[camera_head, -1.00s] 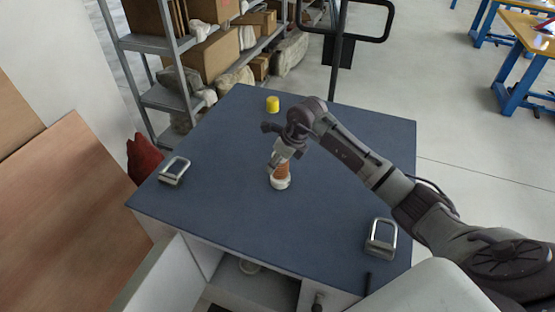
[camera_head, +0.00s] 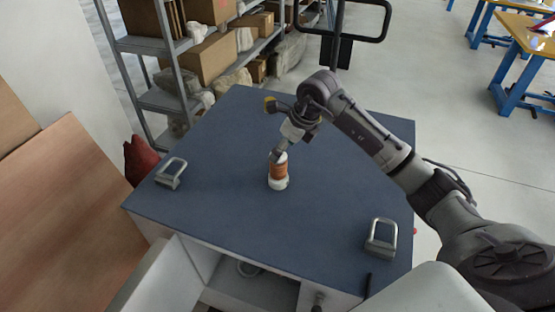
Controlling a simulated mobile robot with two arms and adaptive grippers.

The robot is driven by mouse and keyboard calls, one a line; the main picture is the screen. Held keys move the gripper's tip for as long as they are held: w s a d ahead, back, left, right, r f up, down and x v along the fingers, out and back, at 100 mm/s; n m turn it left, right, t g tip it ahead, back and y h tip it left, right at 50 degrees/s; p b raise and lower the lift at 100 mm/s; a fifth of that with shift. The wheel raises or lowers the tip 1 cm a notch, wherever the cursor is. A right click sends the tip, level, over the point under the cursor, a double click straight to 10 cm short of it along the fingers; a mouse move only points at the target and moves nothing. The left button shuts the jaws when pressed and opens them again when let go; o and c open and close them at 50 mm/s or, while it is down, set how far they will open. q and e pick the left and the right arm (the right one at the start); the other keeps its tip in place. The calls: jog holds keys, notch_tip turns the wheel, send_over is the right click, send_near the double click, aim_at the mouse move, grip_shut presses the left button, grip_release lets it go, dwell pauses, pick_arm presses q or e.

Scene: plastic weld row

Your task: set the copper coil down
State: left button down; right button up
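The copper coil (camera_head: 279,169), an orange-brown winding on a white base, stands upright near the middle of the dark blue tabletop (camera_head: 210,205). My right gripper (camera_head: 277,156) comes in from the upper right, with its fingertips at the top of the coil. The view is too small to tell whether the fingers touch the coil or how wide they are apart. My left gripper is out of view.
Metal clamp-like frames lie at the table's left (camera_head: 171,173) and right front (camera_head: 381,239). A shelf (camera_head: 165,99) with boxes stands behind. The table's front middle is clear.

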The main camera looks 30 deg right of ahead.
jog(key=v, duration=0.5)
jog(key=shift+r+b, duration=0.1)
jog(key=shift+b, duration=0.25)
jog(key=shift+s, duration=0.1)
